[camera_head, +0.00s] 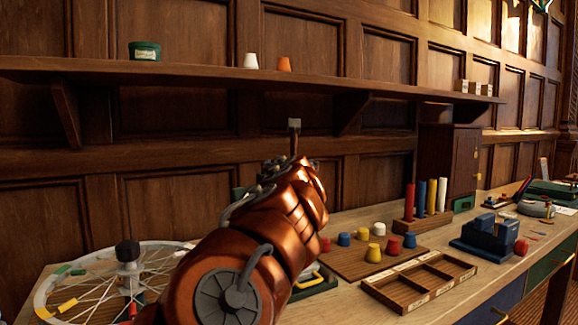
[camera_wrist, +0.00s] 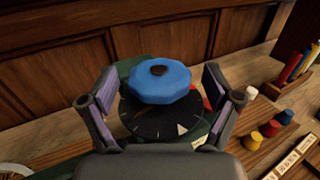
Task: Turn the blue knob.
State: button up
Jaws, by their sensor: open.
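The blue knob (camera_wrist: 160,80) shows in the wrist view. It is a faceted blue disc with a dark centre spot, above a dark round dial plate (camera_wrist: 150,120) with pale tick marks and a pale triangular mark at its lower right. My gripper (camera_wrist: 168,88) is open, with one finger on each side of the knob and a gap visible on both sides. In the head view my copper-coloured arm hides the knob. A gripper finger (camera_head: 294,128) shows above the arm.
A wooden board (camera_head: 348,264) with several coloured pegs, a compartment tray (camera_head: 418,283) and a blue tape dispenser (camera_head: 486,238) stand to the right on the bench. A spoked wheel (camera_head: 62,290) lies at left. A wall shelf (camera_head: 200,71) runs above.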

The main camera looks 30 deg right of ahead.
jog(key=v, duration=0.6)
jog(key=shift+s+a, duration=0.2)
